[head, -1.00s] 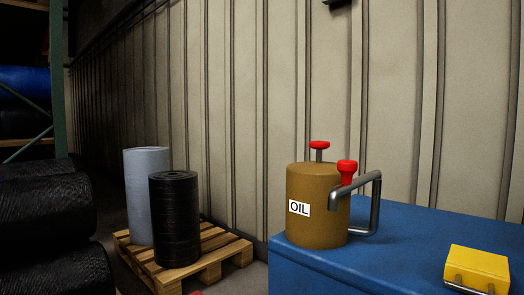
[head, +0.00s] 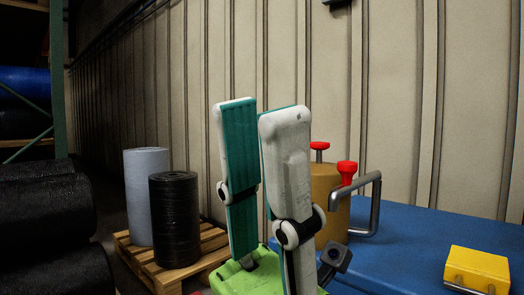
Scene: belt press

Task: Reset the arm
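My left gripper (head: 261,110) has come up in the lower middle of the head view. Its two white and teal fingers point upward with a narrow gap between their tips, and nothing shows between them. Its green body shows at the bottom edge. The fingers stand in front of the brown oil can (head: 327,190) and hide its left part and label. The can, with two red knobs and a grey metal pipe, stands on a blue surface (head: 430,235). My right gripper is not in view.
A yellow box (head: 478,266) with a metal handle sits at the right on the blue surface. A wooden pallet (head: 213,245) holds a grey roll (head: 143,190) and a black roll (head: 175,215). Dark rolls (head: 50,225) lie at the left. A ribbed wall (head: 330,70) stands behind.

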